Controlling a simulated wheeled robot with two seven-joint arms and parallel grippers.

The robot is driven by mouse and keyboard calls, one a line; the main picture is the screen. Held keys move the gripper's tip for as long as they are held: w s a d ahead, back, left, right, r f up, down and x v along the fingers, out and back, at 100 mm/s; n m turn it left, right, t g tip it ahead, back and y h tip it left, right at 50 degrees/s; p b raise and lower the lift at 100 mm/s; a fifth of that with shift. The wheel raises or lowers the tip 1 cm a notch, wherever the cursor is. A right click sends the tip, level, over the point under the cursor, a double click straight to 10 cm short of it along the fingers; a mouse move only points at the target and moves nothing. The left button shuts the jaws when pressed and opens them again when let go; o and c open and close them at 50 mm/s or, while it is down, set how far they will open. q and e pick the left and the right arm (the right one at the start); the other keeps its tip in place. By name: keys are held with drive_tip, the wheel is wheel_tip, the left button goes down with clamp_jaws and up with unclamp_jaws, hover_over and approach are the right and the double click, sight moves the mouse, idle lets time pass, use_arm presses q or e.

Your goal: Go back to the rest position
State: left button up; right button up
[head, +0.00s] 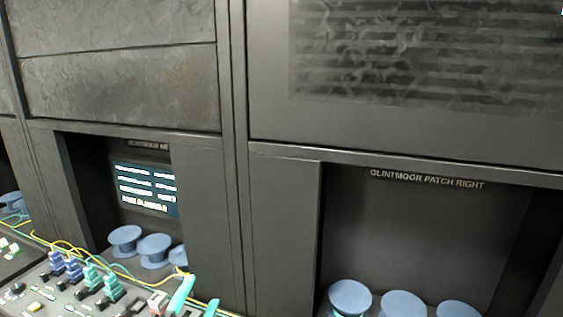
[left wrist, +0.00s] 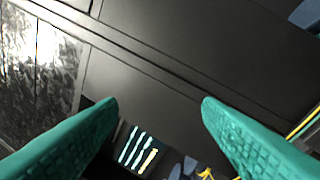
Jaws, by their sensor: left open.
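My left gripper (head: 197,299) shows at the bottom edge of the head view, with teal fingers beside the bench. In the left wrist view its two teal fingers (left wrist: 160,103) are spread wide, with nothing between them. Beyond them are dark panels and a lit screen (left wrist: 138,148). My right gripper is in neither view.
A console (head: 70,297) with blue connectors (head: 65,263), green connectors (head: 102,283) and yellow cables (head: 130,262) lies at lower left. Blue spools (head: 153,250) stand below a screen (head: 146,188). More spools (head: 350,299) stand in the right bay. Dark cabinet walls (head: 205,225) surround the bays.

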use_arm(q)
drive_tip(key=s+a+f+n+g+y, duration=0.2)
drive_tip(key=s+a+f+n+g, duration=0.15)
drive_tip(key=f, duration=0.45)
drive_tip(key=s+a+f+n+g+y, duration=0.2)
drive_tip(key=s+f+n+g, duration=0.3)
drive_tip(key=f, duration=0.2)
drive_tip(key=s+f+n+g, duration=0.4)
drive_tip(key=s+f+g, duration=0.4)
drive_tip(key=s, duration=0.7)
wheel_tip(320, 180, down, 29)
drive_tip(key=s, duration=0.2)
drive_tip(key=s+a+f+g, duration=0.2)
drive_tip(key=s+a+f, duration=0.1)
drive_tip(key=s+f, duration=1.1)
drive_tip(key=shift+s+f+h, duration=0.3)
drive_tip(key=shift+s, duration=0.75)
